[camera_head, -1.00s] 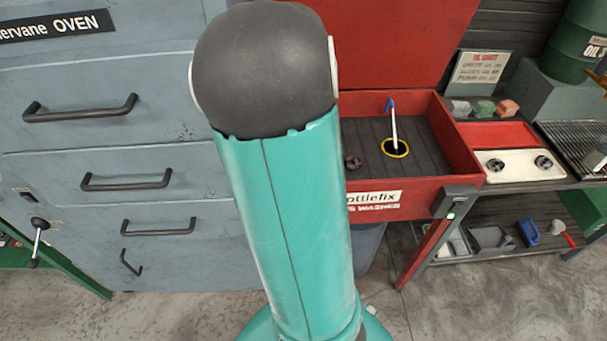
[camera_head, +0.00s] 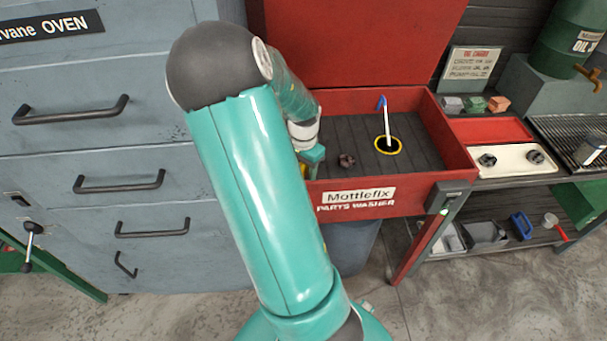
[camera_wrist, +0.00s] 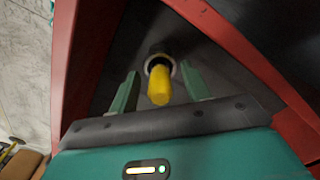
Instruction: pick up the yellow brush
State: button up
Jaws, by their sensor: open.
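The yellow brush shows in the wrist view as a yellow handle (camera_wrist: 158,86) with a pale ring and dark round part at its far end. The handle lies between the two green fingers of my gripper (camera_wrist: 160,70); the fingers are apart, with gaps visible on both sides. The brush is within the red walls of the parts washer (camera_head: 452,143). In the head view my arm hides the brush, and only part of my gripper (camera_head: 314,156) shows at the washer's left side.
A grey drawer cabinet (camera_head: 90,145) is at left. A shelf bench with a white tray (camera_head: 510,160) is at right.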

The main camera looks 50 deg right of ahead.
grip_shut()
jog(key=shift+r, duration=0.1)
